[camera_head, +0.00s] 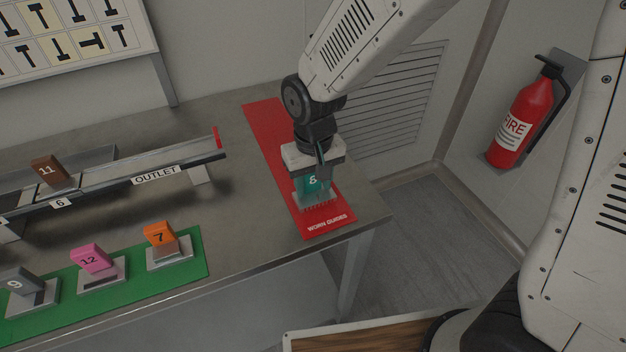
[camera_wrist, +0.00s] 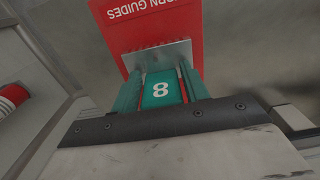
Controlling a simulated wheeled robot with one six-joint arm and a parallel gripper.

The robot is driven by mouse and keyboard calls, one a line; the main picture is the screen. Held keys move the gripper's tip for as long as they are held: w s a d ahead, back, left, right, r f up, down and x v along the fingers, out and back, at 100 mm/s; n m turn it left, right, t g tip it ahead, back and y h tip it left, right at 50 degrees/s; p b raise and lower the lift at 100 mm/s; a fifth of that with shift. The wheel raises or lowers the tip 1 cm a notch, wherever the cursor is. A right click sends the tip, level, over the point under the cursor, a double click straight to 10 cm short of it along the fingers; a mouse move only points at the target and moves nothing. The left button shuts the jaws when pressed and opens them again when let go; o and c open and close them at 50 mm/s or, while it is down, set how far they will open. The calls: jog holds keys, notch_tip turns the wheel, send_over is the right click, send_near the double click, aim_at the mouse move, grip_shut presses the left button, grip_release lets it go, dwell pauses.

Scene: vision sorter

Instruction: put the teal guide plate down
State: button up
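The teal guide plate (camera_head: 313,184), marked 8, stands upright at the front end of the red WORN GUIDES mat (camera_head: 264,133). Its grey toothed base appears to rest on the mat, though the exact contact is hard to see. My gripper (camera_head: 319,172) points down over it, with a finger on each side of the teal block. In the wrist view the plate (camera_wrist: 162,88) sits between the two fingers (camera_wrist: 160,92), and thin red strips show between block and fingers. The gripper looks slightly open around it.
A green mat (camera_head: 198,262) at the left front carries orange 7, pink 12 and grey 9 plates. A rail marked OUTLET (camera_head: 155,176) holds a brown 11 plate (camera_head: 50,170). The table's right edge is close to the red mat. A fire extinguisher (camera_head: 518,120) hangs at right.

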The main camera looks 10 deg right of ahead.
aim_at(313, 193)
jog(key=shift+o, duration=0.9)
notch_tip(313, 193, up, 12)
jog(key=s+d+r+m, duration=0.1)
jog(key=s+d+r, duration=0.25)
jog(key=d, duration=0.35)
jog(key=s+d+r+m, duration=0.1)
jog(key=s+d+r, duration=0.25)
jog(key=d, duration=0.25)
jog(key=s+d+m+t, duration=0.1)
jog(key=s+d, duration=0.6)
jog(key=s, duration=0.4)
jog(key=shift+d+f, duration=0.15)
